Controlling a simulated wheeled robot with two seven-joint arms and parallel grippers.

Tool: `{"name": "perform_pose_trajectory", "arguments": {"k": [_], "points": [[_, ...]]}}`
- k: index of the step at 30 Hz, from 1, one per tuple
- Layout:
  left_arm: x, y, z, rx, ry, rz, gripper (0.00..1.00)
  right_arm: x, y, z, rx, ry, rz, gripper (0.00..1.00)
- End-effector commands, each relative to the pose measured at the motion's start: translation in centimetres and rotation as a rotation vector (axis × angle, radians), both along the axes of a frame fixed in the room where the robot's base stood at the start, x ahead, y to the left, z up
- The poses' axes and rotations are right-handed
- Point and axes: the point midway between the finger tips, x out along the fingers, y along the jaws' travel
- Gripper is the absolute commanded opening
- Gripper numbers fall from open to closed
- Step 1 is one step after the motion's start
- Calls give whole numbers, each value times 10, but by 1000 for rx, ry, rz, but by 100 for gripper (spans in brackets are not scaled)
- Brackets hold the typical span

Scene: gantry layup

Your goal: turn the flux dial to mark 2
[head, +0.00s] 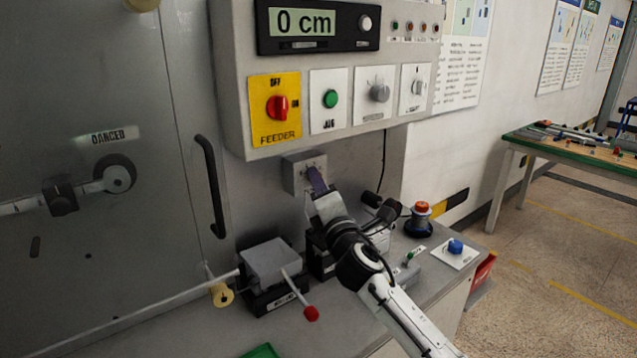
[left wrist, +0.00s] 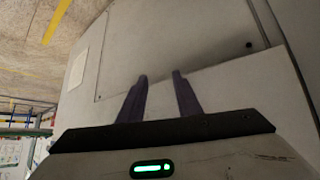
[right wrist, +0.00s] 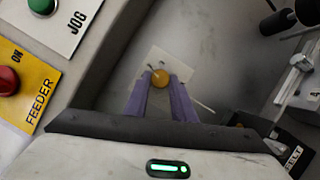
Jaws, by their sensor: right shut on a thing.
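A round orange knob (right wrist: 160,78) on a pale plate shows in the right wrist view; it appears to be the flux dial, though its marks and label are unreadable. My right gripper (right wrist: 161,80) is shut on this knob, with one purple finger on each side. In the head view, my right gripper (head: 317,182) reaches a small grey box (head: 293,172) below the control panel and hides the knob. My left gripper (left wrist: 161,78) is open and empty in the left wrist view, before a plain grey surface. It is outside the head view.
The control panel (head: 234,100) above carries a red FEEDER switch (head: 277,107), a green JOG button (head: 330,98) and a display reading 0 cm. A grey door with a black handle (head: 211,185) stands left. A red-tipped lever (head: 311,313) and a red-topped button (head: 421,208) rise from the bench.

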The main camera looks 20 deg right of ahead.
Motion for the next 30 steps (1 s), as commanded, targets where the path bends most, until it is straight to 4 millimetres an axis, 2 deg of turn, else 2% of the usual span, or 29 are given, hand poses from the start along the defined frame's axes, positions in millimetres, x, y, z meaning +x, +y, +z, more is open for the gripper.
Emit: {"name": "perform_pose_trajectory", "arguments": {"k": [12, 29, 30], "points": [[-1, 0, 0, 1, 3, -2, 31, 0, 1, 0, 177, 68, -1, 1], [-1, 0, 0, 0, 2, -2, 31, 0, 0, 0, 201, 77, -2, 1], [-1, 0, 0, 0, 2, -2, 31, 0, 0, 0, 201, 77, -2, 30]]}}
